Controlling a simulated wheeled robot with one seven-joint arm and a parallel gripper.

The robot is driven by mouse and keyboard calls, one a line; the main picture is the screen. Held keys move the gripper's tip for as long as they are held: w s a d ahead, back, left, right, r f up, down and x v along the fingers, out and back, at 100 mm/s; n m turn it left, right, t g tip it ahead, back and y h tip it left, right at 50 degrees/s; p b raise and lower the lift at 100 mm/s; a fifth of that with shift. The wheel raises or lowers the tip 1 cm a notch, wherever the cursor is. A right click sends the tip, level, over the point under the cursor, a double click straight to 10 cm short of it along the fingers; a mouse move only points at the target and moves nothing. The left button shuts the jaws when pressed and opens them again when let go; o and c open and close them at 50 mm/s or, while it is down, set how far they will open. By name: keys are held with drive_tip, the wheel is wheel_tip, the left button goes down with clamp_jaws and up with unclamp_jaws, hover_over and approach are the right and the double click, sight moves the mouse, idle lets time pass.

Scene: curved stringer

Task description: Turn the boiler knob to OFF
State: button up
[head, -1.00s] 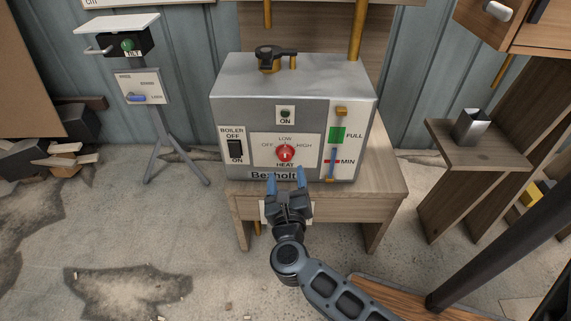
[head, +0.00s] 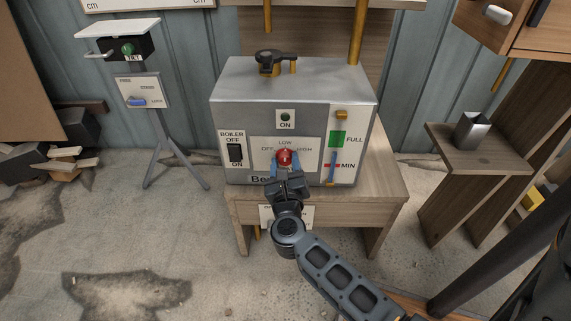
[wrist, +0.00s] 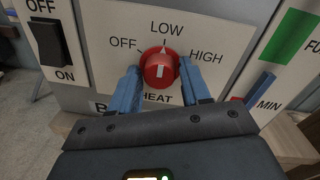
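The round red heat knob (head: 285,157) is on the front of the grey metal boiler (head: 232,105), on a white panel marked OFF, LOW and HIGH. In the wrist view the knob (wrist: 159,72) has its white pointer up toward LOW. My gripper (head: 285,163) is in front of the panel with its blue fingers apart, one on each side of the knob. In the wrist view my gripper (wrist: 159,68) straddles the knob; I cannot tell whether the fingertips touch it. The HEAT label below is partly hidden.
A black boiler rocker switch (head: 235,152) is left of the panel. A blue slider (head: 332,168) is on the right, beside FULL and MIN. The boiler stands on a wooden table (head: 385,190).

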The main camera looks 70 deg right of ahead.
drive_tip(key=c, duration=0.7)
drive_tip(key=shift+r+p, duration=0.1)
drive_tip(key=shift+p, duration=0.25)
drive_tip(key=shift+r+n+p, duration=0.2)
drive_tip(key=shift+n+p, duration=0.8)
drive_tip(key=shift+p, duration=0.1)
drive_tip(key=n+p, duration=0.3)
drive_tip(key=p, duration=0.1)
drive_tip(key=shift+n+g, duration=0.3)
drive_tip(key=n+p, duration=0.3)
drive_tip(key=shift+w, duration=0.1)
drive_tip(key=shift+a+f+n+p, duration=0.1)
drive_tip(key=shift+f+n+p, duration=0.1)
drive_tip(key=shift+n+p, duration=1.15)
drive_tip(key=shift+n, duration=0.25)
